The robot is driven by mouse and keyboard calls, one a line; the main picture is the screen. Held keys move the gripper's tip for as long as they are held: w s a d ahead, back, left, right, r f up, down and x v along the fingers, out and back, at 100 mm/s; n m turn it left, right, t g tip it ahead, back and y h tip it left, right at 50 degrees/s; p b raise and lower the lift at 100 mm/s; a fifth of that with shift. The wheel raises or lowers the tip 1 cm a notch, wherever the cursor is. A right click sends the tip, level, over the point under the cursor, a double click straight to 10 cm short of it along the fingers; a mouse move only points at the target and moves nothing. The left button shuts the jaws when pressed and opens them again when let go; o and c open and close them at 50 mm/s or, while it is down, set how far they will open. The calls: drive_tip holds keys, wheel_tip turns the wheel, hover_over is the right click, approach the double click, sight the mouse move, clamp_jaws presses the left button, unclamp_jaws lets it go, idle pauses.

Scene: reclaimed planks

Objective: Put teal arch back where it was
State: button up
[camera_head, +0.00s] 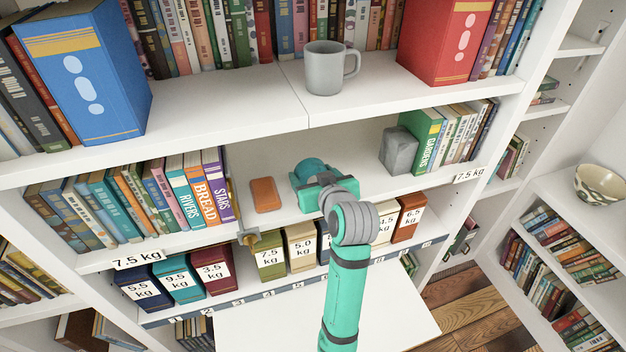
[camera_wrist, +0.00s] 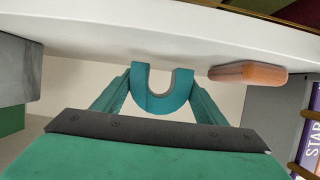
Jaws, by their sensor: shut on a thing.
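The teal arch (camera_head: 309,168) is on the middle shelf's level, partly hidden behind my gripper (camera_head: 318,180) in the head view. In the wrist view the arch (camera_wrist: 160,106) shows as a U between the two fingers of my gripper (camera_wrist: 160,88), which is shut on it. The wrist picture is upside down, with the white shelf board (camera_wrist: 130,30) at the top. The arch's leg ends are at or very near the board; I cannot tell whether they touch it.
An orange-brown block (camera_head: 264,195) lies left of the arch, and a grey block (camera_head: 399,150) stands to the right. Books (camera_head: 150,200) fill the shelf's left, with more books (camera_head: 450,140) at right. A grey mug (camera_head: 325,70) stands above. Labelled weight boxes (camera_head: 270,258) line the shelf below.

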drive_tip(key=shift+d+f, duration=0.1)
drive_tip(key=shift+f, duration=0.65)
drive_tip(key=shift+f, duration=0.1)
drive_tip(key=o, duration=1.3)
drive_tip(key=shift+f, duration=0.1)
